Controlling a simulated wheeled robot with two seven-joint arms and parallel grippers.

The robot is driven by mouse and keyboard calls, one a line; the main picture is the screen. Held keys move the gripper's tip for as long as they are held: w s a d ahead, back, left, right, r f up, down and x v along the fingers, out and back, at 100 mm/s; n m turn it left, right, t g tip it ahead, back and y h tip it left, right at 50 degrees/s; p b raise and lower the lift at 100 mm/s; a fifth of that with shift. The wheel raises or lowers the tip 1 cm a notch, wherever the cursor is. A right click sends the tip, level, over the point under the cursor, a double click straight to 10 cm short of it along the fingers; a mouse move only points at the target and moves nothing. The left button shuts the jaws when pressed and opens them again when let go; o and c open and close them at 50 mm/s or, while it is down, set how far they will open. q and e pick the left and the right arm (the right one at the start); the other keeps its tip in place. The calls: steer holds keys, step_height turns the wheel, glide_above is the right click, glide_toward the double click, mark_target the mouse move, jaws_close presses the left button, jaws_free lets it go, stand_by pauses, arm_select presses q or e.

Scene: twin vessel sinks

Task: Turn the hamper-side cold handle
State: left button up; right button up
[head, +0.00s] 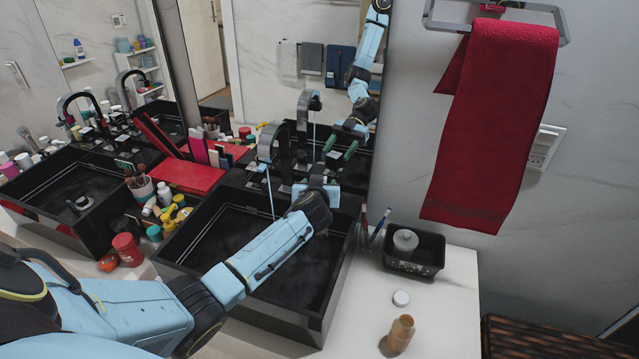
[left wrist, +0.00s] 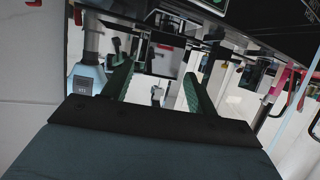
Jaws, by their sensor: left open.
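The hamper-side sink is a black square vessel (head: 322,317) in the middle of the head view. The cold handle is not clearly visible; my wrist covers that area in the head view. I cannot tell whether the gripper touches it.
A mirror behind the sinks reflects my arm. A second black sink (head: 70,195) is at left, with bottles, jars and a red box (head: 190,176) between. At right are a red towel (head: 495,120), a black tray (head: 425,265), an amber bottle (head: 400,334) and a wicker hamper (head: 540,342).

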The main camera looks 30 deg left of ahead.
arm_select(q)
steer(key=shift+x, duration=1.2)
steer(key=shift+w+a+f, duration=0.1)
steer(key=shift+w+a, duration=0.05)
